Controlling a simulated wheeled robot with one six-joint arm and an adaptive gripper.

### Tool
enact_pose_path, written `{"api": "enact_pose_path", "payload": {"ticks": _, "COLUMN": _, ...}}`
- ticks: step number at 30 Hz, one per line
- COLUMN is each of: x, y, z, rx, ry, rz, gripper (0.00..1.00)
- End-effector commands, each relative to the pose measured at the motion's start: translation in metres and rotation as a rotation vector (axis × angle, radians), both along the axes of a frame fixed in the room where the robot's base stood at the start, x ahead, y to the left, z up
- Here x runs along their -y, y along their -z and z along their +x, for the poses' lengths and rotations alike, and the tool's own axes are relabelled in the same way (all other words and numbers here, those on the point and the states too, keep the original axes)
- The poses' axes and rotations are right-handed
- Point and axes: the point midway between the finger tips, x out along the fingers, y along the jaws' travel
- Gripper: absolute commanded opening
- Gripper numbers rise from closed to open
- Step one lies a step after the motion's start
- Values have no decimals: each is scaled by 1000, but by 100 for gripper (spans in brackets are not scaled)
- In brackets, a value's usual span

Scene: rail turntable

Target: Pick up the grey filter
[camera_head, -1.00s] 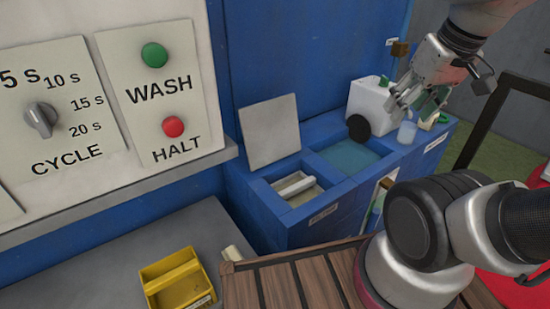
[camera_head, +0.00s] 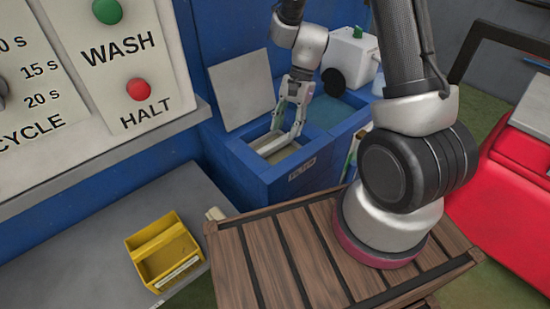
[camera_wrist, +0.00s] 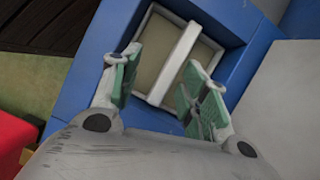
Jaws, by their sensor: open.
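The grey filter (camera_head: 274,147) sits in the label-fronted compartment of the blue cabinet, partly hidden by my fingers in the head view. In the wrist view the filter (camera_wrist: 174,64) shows a pale raised bar across a beige panel inside a light frame. My gripper (camera_head: 289,120) points down over it, open, with green-padded fingers. In the wrist view my gripper (camera_wrist: 161,70) has one finger on each side of the bar, with gaps visible. I cannot tell how far the fingertips are above the panel.
A pale lid (camera_head: 241,90) stands tilted up behind the compartment. Blue compartment walls (camera_head: 243,157) surround the filter closely. A water-filled basin (camera_head: 326,111) and a white canister (camera_head: 350,55) lie beyond. A yellow bin (camera_head: 162,250) sits on the grey bench, near a slatted wooden surface (camera_head: 287,255).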

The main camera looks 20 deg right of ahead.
Motion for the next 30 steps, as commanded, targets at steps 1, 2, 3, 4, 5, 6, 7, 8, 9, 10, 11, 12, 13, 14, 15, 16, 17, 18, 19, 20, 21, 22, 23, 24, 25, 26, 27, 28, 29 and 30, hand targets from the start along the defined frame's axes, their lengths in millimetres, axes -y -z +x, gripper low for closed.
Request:
{"api": "enact_pose_path", "payload": {"ticks": 1, "x": -5, "y": -4, "z": 15, "rx": 20, "ry": 86, "rz": -3, "gripper": 45}}
{"api": "enact_pose_path", "payload": {"ticks": 2, "x": -7, "y": -5, "z": 19, "rx": 21, "ry": 131, "rz": -5, "gripper": 45}}
{"api": "enact_pose_path", "payload": {"ticks": 3, "x": -8, "y": -4, "z": 21, "rx": 16, "ry": 176, "rz": -11, "gripper": 45}}
{"api": "enact_pose_path", "payload": {"ticks": 4, "x": -8, "y": -4, "z": 22, "rx": 11, "ry": 201, "rz": -16, "gripper": 45}}
{"api": "enact_pose_path", "payload": {"ticks": 5, "x": -8, "y": -3, "z": 22, "rx": 7, "ry": 217, "rz": -20, "gripper": 45}}
{"api": "enact_pose_path", "payload": {"ticks": 6, "x": -8, "y": -1, "z": 22, "rx": 3, "ry": 231, "rz": -24, "gripper": 45}}
{"api": "enact_pose_path", "payload": {"ticks": 7, "x": -9, "y": 1, "z": 21, "rx": -1, "ry": 238, "rz": -25, "gripper": 45}}
{"api": "enact_pose_path", "payload": {"ticks": 8, "x": -10, "y": 3, "z": 21, "rx": -3, "ry": 242, "rz": -26, "gripper": 45}}
{"api": "enact_pose_path", "payload": {"ticks": 9, "x": -12, "y": 8, "z": 20, "rx": -4, "ry": 242, "rz": -26, "gripper": 45}}
{"api": "enact_pose_path", "payload": {"ticks": 10, "x": -13, "y": 11, "z": 19, "rx": -4, "ry": 242, "rz": -27, "gripper": 45}}
{"api": "enact_pose_path", "payload": {"ticks": 11, "x": -14, "y": 15, "z": 18, "rx": -5, "ry": 241, "rz": -27, "gripper": 45}}
{"api": "enact_pose_path", "payload": {"ticks": 12, "x": -16, "y": 19, "z": 17, "rx": -4, "ry": 241, "rz": -27, "gripper": 45}}
{"api": "enact_pose_path", "payload": {"ticks": 13, "x": -17, "y": 22, "z": 16, "rx": -4, "ry": 240, "rz": -27, "gripper": 45}}
{"api": "enact_pose_path", "payload": {"ticks": 14, "x": -19, "y": 26, "z": 14, "rx": -5, "ry": 238, "rz": -27, "gripper": 45}}
{"api": "enact_pose_path", "payload": {"ticks": 15, "x": -21, "y": 30, "z": 13, "rx": -5, "ry": 239, "rz": -27, "gripper": 45}}
{"api": "enact_pose_path", "payload": {"ticks": 16, "x": -22, "y": 35, "z": 11, "rx": -5, "ry": 239, "rz": -28, "gripper": 45}}
{"api": "enact_pose_path", "payload": {"ticks": 17, "x": -24, "y": 39, "z": 9, "rx": -6, "ry": 238, "rz": -28, "gripper": 45}}
{"api": "enact_pose_path", "payload": {"ticks": 18, "x": -27, "y": 45, "z": 7, "rx": -5, "ry": 239, "rz": -27, "gripper": 45}}
{"api": "enact_pose_path", "payload": {"ticks": 19, "x": -28, "y": 49, "z": 6, "rx": -4, "ry": 239, "rz": -28, "gripper": 45}}
{"api": "enact_pose_path", "payload": {"ticks": 20, "x": -30, "y": 54, "z": 6, "rx": -4, "ry": 239, "rz": -28, "gripper": 45}}
{"api": "enact_pose_path", "payload": {"ticks": 21, "x": -32, "y": 58, "z": 5, "rx": -4, "ry": 239, "rz": -27, "gripper": 45}}
{"api": "enact_pose_path", "payload": {"ticks": 22, "x": -33, "y": 61, "z": 5, "rx": -3, "ry": 237, "rz": -27, "gripper": 45}}
{"api": "enact_pose_path", "payload": {"ticks": 23, "x": -34, "y": 64, "z": 4, "rx": -3, "ry": 237, "rz": -27, "gripper": 45}}
{"api": "enact_pose_path", "payload": {"ticks": 24, "x": -35, "y": 66, "z": 4, "rx": -2, "ry": 238, "rz": -28, "gripper": 45}}
{"api": "enact_pose_path", "payload": {"ticks": 25, "x": -35, "y": 67, "z": 4, "rx": -1, "ry": 239, "rz": -27, "gripper": 45}}
{"api": "enact_pose_path", "payload": {"ticks": 26, "x": -35, "y": 67, "z": 4, "rx": -1, "ry": 238, "rz": -27, "gripper": 45}}
{"api": "enact_pose_path", "payload": {"ticks": 27, "x": -35, "y": 67, "z": 4, "rx": -1, "ry": 238, "rz": -27, "gripper": 45}}
{"api": "enact_pose_path", "payload": {"ticks": 28, "x": -35, "y": 67, "z": 4, "rx": 0, "ry": 238, "rz": -26, "gripper": 45}}
{"api": "enact_pose_path", "payload": {"ticks": 29, "x": -35, "y": 67, "z": 4, "rx": 0, "ry": 238, "rz": -26, "gripper": 45}}
{"api": "enact_pose_path", "payload": {"ticks": 30, "x": -35, "y": 67, "z": 4, "rx": 0, "ry": 238, "rz": -26, "gripper": 45}}
